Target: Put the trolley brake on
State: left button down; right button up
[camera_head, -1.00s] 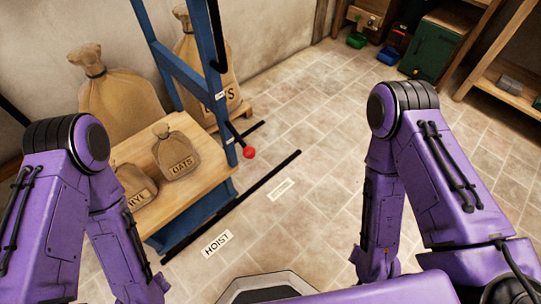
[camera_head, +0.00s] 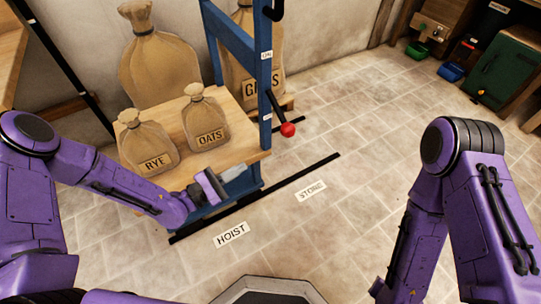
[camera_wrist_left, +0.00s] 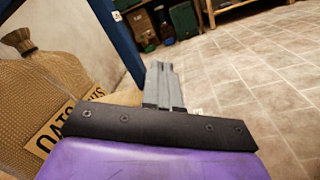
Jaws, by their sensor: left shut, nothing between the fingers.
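The trolley has a wooden top (camera_head: 185,165) and a blue frame (camera_head: 238,45). A black lever with a red ball (camera_head: 288,130) is on its right post. The lever slants down and right, with the ball low. A small white label (camera_head: 266,54) that seems to read ON is higher on the post; another (camera_head: 267,116) is lower and too small to read. My left gripper (camera_head: 238,172) is shut and empty by the trolley's front right edge, apart from the ball, below and left of it in the picture. In the left wrist view its closed fingers (camera_wrist_left: 164,85) show; the ball does not.
Sacks marked RYE (camera_head: 148,150) and OATS (camera_head: 205,120) stand on the trolley top near my left arm. Larger sacks stand behind. Floor labels HOIST (camera_head: 232,235) and STONE (camera_head: 311,190) lie by black lines. The floor right of the trolley is clear. A green cabinet (camera_head: 500,75) stands far right.

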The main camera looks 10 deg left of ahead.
aim_at(279, 112)
pick_arm(q)
jog(key=a+r+g+h, duration=0.1)
jog(key=h, duration=0.1)
jog(key=r+g+h+b, duration=0.1)
jog(key=h, duration=0.1)
jog(key=shift+a+r, duration=0.1)
jog(key=shift+a, duration=0.3)
pick_arm(e)
notch_tip(279, 112, down, 3)
jog(key=shift+r, duration=0.15)
pick_arm(q)
jog(key=s+r+b+x, duration=0.1)
jog(key=r+b+x, duration=0.1)
jog(key=x, duration=1)
jog(key=shift+d+r, duration=0.25)
jog(key=shift+r, duration=0.25)
pick_arm(e)
notch_tip(279, 112, down, 2)
jog(key=shift+f, duration=0.1)
pick_arm(q)
jog(key=shift+s+r, duration=0.1)
jog(key=shift+s, duration=0.05)
pick_arm(e)
jog(key=shift+r, duration=0.2)
